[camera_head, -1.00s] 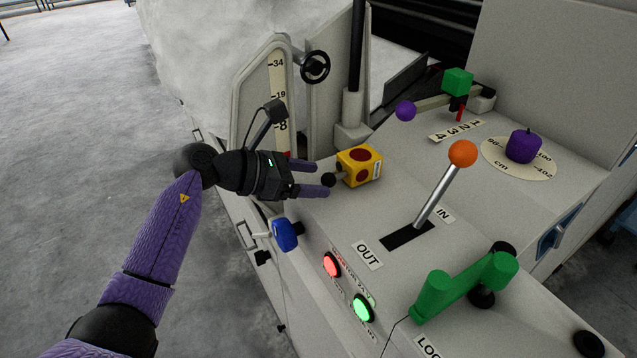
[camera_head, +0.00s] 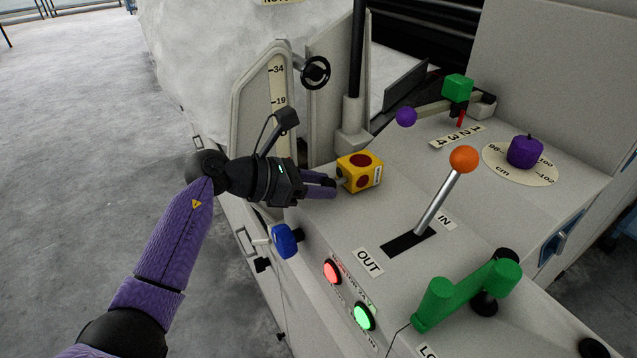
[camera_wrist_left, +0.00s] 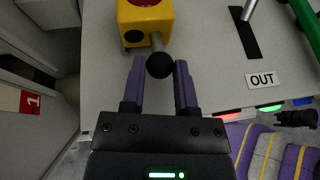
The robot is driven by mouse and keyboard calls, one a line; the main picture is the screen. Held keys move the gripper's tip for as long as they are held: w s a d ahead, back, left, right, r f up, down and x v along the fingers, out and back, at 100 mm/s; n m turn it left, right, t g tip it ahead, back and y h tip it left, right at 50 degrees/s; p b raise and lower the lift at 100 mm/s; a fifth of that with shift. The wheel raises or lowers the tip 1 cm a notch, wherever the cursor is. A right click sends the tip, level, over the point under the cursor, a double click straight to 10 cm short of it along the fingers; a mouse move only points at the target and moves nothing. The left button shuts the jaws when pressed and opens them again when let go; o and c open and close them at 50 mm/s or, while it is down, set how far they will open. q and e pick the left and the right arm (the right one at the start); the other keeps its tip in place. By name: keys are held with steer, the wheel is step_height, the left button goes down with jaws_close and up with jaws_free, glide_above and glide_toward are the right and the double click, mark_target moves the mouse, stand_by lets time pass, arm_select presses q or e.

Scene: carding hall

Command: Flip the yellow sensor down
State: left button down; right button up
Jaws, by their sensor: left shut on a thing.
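The yellow sensor (camera_head: 362,174) is a yellow box with dark red round spots, standing on the grey machine top. A short rod with a black ball knob sticks out of it toward my left gripper. The knob (camera_wrist_left: 159,66) shows between the purple fingers in the left wrist view, where the box (camera_wrist_left: 145,18) is cut by the top edge. My left gripper (camera_head: 335,184) is shut on the knob. My right gripper is not in view.
A blue knob (camera_head: 286,240) sits just below my left gripper. An orange-topped lever (camera_head: 437,203) stands to the right, with a green handle (camera_head: 466,290) nearer. Red (camera_head: 332,271) and green (camera_head: 364,316) buttons are on the front. A black handwheel (camera_head: 315,72) is behind.

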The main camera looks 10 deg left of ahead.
arm_select(q)
steer(key=shift+w+a+r+n+g+h+b, duration=0.15)
steer(key=shift+w+n+g+h+b, duration=0.1)
steer(key=shift+n, duration=0.2)
steer(key=shift+w+a+n+g+h+b, duration=0.15)
steer(key=shift+n+g+b, duration=0.1)
steer(key=shift+n, duration=0.2)
steer(key=shift+w+a+r+n+g+h+b, duration=0.1)
steer(key=shift+w+a+n+g+h+b, duration=0.05)
steer(key=shift+n+h+b, duration=0.25)
steer(key=shift+w+a+r+n+g+h+b, duration=0.15)
steer(key=shift+n+h+b, duration=0.15)
steer(key=shift+n+b, duration=0.15)
steer(key=shift+w+a+r+n+b, duration=0.1)
steer(key=shift+w+n+b, duration=0.15)
steer(key=shift+n+b, duration=0.3)
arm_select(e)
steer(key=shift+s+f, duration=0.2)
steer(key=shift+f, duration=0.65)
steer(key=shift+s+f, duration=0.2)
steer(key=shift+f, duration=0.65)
arm_select(q)
steer(key=shift+h, duration=0.3)
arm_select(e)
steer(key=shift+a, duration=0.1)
